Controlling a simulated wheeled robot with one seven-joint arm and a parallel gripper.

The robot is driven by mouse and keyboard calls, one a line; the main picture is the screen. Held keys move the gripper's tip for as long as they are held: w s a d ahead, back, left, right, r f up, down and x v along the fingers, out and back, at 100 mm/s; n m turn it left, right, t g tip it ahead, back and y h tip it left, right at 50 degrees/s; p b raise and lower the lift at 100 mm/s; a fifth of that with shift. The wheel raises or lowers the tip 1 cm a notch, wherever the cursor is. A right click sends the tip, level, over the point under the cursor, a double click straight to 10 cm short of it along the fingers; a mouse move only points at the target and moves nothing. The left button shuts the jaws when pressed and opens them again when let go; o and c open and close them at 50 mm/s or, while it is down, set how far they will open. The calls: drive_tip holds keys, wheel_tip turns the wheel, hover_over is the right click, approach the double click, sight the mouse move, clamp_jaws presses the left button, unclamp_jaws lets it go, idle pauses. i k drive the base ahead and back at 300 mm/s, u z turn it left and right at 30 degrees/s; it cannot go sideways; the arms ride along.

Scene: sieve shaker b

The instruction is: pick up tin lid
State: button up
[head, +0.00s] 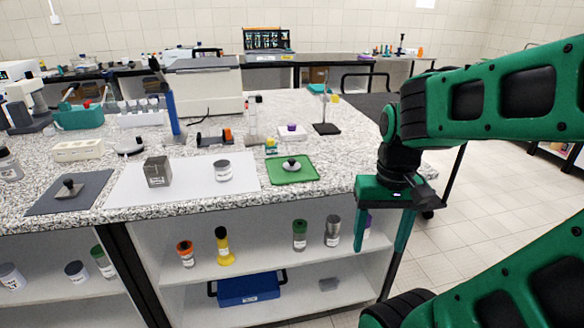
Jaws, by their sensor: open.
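A round metal lid with a dark knob (291,165) lies on a green mat (305,178) near the counter's front right; it looks like the tin lid. A second, squarish lid with a dark knob (70,188) lies on a dark grey mat (45,206) at the left. A short round tin with a pale label (222,170) and a grey box-shaped container (157,171) stand on a white sheet (190,196) between the mats.
The speckled counter (335,178) holds a blue-handled stand (172,112), a small black stand (326,128) and a little yellow-and-blue item (271,146) behind the mats. Jars and a blue bin (248,289) sit on shelves below. Open floor lies to the right.

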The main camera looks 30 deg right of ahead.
sight(291, 165)
drive_tip(key=z, duration=0.2)
drive_tip(key=i, duration=1.1)
drive_tip(key=z, duration=1.45)
